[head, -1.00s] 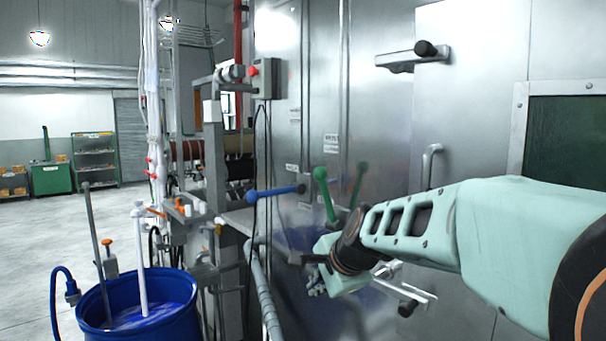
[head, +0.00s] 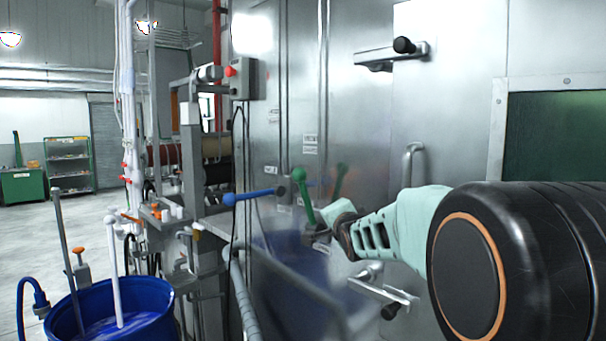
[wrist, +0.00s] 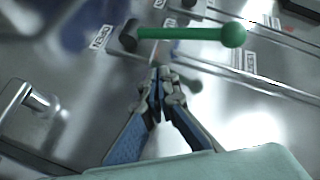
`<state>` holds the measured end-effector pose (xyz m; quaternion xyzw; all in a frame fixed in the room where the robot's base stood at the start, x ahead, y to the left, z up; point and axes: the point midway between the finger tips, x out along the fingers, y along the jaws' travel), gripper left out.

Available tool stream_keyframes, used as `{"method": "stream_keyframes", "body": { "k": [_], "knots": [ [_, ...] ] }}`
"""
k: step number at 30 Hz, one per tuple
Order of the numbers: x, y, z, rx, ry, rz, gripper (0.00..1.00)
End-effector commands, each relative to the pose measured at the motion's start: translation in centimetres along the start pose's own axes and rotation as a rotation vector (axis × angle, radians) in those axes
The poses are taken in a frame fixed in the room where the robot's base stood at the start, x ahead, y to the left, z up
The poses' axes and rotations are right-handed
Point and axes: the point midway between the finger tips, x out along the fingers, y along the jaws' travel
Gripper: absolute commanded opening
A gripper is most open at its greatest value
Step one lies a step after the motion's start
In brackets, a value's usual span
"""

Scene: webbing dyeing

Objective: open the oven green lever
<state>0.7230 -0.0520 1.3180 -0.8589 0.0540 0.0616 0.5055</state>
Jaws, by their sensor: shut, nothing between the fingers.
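The green lever (head: 304,194) with a round green knob stands nearly upright on the shiny metal oven wall, left of my gripper in the head view. In the wrist view the green lever (wrist: 190,34) lies across the top of the picture, its ball at the right end and its dark pivot at the left. My gripper (wrist: 160,72) has its fingertips together, holding nothing, just below the lever's rod in that picture. In the head view my gripper (head: 320,232) is partly hidden behind my own wrist, close to the lever's lower end. I cannot tell whether it touches the lever.
A blue lever (head: 258,194) sticks out left of the green one. A blue barrel (head: 150,300) with rods in it stands at lower left. Door handles (head: 392,55) and (head: 385,293) project from the metal wall on the right. Open floor lies at the far left.

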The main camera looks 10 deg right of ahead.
Motion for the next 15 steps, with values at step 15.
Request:
{"method": "stream_keyframes", "body": {
  "k": [15],
  "knots": [
    [0.5,-5.8,-5.1,-0.011,0.021,-0.396,0.0]
  ]
}}
